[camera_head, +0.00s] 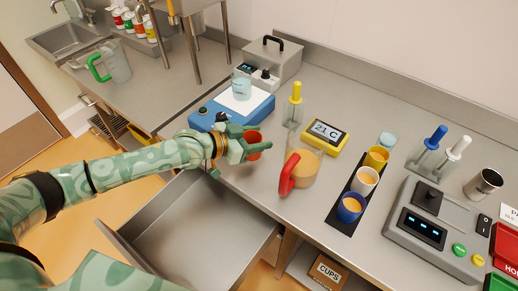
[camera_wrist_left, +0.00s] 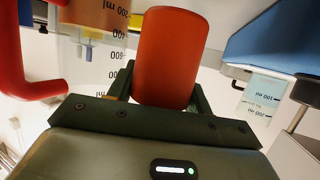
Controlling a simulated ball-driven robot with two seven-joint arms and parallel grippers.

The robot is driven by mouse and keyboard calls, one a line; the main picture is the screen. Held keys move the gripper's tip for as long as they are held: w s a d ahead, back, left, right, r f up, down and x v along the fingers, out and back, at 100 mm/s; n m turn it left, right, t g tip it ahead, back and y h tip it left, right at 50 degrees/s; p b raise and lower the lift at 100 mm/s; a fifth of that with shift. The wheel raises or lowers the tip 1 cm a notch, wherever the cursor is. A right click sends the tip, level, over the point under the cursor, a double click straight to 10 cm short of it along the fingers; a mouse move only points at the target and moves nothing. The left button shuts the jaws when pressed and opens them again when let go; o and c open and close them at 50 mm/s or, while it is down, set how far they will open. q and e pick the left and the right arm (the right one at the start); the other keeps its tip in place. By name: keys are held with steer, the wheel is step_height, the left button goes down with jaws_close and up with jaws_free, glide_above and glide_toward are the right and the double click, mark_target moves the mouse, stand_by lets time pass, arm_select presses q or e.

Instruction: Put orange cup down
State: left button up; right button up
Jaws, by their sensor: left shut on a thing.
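The orange cup (camera_head: 253,139) is held in my left gripper (camera_head: 254,146), near the front edge of the steel counter. In the left wrist view the orange cup (camera_wrist_left: 167,58) stands between the two dark fingers, which are shut on it. I cannot tell whether its base touches the counter. A dark tray (camera_head: 341,219) to the right holds a yellow cup (camera_head: 377,157), a white cup (camera_head: 365,180) and a blue cup (camera_head: 350,207) in a row.
A measuring jug (camera_head: 304,163) with a red handle stands just right of the orange cup. A yellow thermometer display (camera_head: 327,134) stands further right. An open empty drawer (camera_head: 190,229) sticks out below the counter edge.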

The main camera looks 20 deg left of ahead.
arm_select(q)
steer(key=f+b, duration=0.1)
steer(key=f, duration=0.1)
steer(key=w+f+b, duration=0.1)
steer(key=f, duration=0.1)
steer(key=shift+d+f, duration=0.15)
steer(key=shift+f, duration=0.05)
steer(key=shift+r, duration=0.1)
steer(key=o, duration=0.9)
steer(key=shift+o, duration=0.2)
steer(key=shift+s+r, duration=0.1)
steer(key=shift+r, duration=0.05)
steer(key=p+v, duration=0.2)
steer(key=v, duration=0.9)
steer(key=shift+s+a, duration=0.25)
steer(key=shift+a, duration=0.1)
